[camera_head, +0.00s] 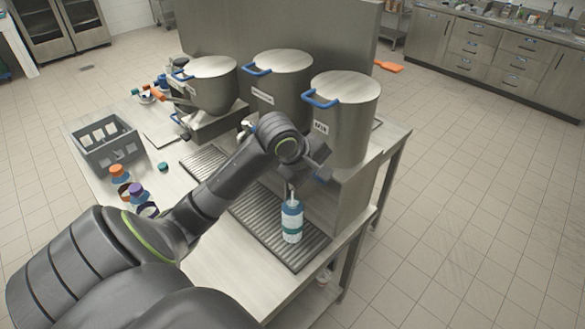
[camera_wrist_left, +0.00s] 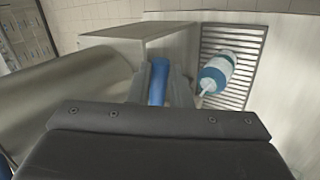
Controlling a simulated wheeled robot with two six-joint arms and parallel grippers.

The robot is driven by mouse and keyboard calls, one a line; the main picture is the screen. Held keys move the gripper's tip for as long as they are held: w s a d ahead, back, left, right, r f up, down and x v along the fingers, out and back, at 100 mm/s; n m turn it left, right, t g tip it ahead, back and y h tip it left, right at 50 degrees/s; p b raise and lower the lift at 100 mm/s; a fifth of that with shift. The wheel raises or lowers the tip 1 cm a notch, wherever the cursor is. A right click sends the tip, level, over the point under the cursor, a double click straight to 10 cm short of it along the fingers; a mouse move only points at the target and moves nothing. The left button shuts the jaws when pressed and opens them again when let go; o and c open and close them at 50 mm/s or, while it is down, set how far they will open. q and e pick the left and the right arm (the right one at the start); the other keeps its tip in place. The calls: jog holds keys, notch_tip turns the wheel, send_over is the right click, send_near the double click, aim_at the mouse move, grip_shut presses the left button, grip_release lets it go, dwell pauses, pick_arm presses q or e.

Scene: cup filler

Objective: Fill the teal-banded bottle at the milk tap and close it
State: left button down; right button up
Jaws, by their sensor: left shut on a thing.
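The teal-banded bottle (camera_head: 292,222) stands upright on the slatted drip tray (camera_head: 250,212), under the right-hand pot (camera_head: 345,110). It also shows in the left wrist view (camera_wrist_left: 217,73). A thin white stream runs down into its open mouth. My left gripper (camera_head: 318,172) is at the front of that pot, above the bottle, shut on the blue tap handle (camera_wrist_left: 158,82); the handle stands between the fingers in the left wrist view. The spout is mostly hidden by my gripper. A loose teal cap (camera_head: 163,167) lies on the table left of the tray. My right gripper is not in view.
Two other lidded pots with blue handles (camera_head: 208,85) (camera_head: 280,80) stand left of the right-hand pot. A grey crate (camera_head: 108,145) and several bottles with coloured caps (camera_head: 120,173) are at the table's left. The tray's front end around the bottle is clear.

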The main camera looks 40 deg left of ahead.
pick_arm(q)
jog(key=shift+w+d+n+y, duration=0.15)
jog(key=shift+w+n+y, duration=0.15)
jog(key=shift+w+n, duration=0.15)
jog(key=shift+w+d+n+y, duration=0.15)
jog(key=shift+w+n+y, duration=0.25)
jog(key=shift+n, duration=0.35)
jog(key=shift+r+n, duration=0.2)
jog(key=shift+n, duration=0.1)
jog(key=c, duration=1.5)
grip_release()
jog(key=shift+w, duration=0.15)
jog(key=shift+o, duration=1.3)
jog(key=shift+w+f, duration=0.2)
jog(key=shift+w, duration=0.05)
jog(key=shift+s+r, duration=0.1)
